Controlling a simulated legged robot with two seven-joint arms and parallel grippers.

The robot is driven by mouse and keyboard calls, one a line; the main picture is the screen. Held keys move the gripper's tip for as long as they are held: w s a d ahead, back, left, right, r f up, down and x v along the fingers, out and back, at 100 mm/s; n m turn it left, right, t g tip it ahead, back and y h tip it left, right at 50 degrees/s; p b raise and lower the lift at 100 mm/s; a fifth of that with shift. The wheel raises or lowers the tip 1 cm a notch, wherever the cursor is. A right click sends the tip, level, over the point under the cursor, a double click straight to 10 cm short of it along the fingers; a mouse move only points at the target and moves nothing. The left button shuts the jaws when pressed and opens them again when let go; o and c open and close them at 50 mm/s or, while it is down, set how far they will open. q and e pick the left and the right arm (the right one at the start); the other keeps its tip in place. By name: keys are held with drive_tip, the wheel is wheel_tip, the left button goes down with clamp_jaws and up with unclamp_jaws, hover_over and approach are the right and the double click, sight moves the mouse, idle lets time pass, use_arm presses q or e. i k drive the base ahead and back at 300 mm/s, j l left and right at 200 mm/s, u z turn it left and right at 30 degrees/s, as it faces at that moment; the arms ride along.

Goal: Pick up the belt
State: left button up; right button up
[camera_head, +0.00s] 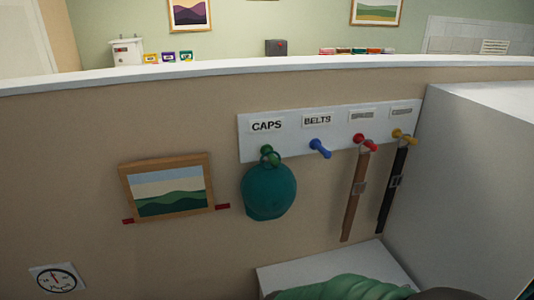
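A brown belt (354,200) hangs straight down from the red peg (366,143), with a grey buckle partway along it. A black belt (391,190) hangs from the yellow peg (404,136) to its right, also with a grey buckle. The blue peg (320,149) under the "BELTS" label (317,120) is bare. A teal cap (268,192) hangs from the green peg (270,155) under the "CAPS" label (266,126). The labels above the red and yellow pegs are too faint to read. Neither of my grippers is in view.
A white cabinet side (480,190) stands close right of the black belt. Below, a white surface (290,272) bears a green, cloth-like thing (345,288), cut off by the frame. A framed picture (168,188) and a dial (57,280) are on the left wall.

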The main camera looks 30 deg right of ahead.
sight(358, 187)
drive_tip(key=z, duration=1.75)
